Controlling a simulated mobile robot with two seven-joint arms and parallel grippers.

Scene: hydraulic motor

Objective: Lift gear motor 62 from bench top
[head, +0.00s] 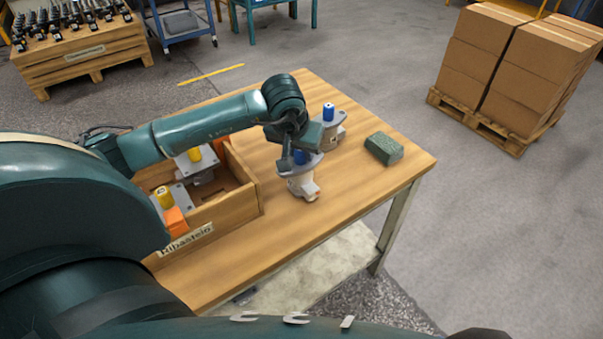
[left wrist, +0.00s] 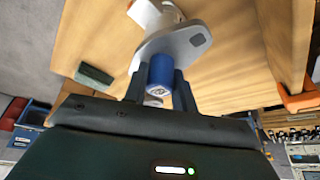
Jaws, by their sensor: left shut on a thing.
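A gear motor (head: 303,187) with a pale body, grey flange and blue shaft cap is at the middle of the bench top (head: 290,232). My left gripper (head: 300,158) comes down over it from above, shut on the blue cap (left wrist: 160,72). In the left wrist view the fingers close on both sides of this cap, with the grey flange (left wrist: 178,42) beyond. I cannot tell whether the motor touches the bench. A second motor (head: 332,132) with a blue cap stands just behind. No number 62 is readable. My right gripper is not in view.
A wooden box (head: 235,205) at left on the bench holds motors with yellow caps (head: 194,154) and orange parts. A green block (head: 384,149) lies to the right. The bench's front right is clear. Cartons (head: 515,60) on a pallet stand on the floor beyond.

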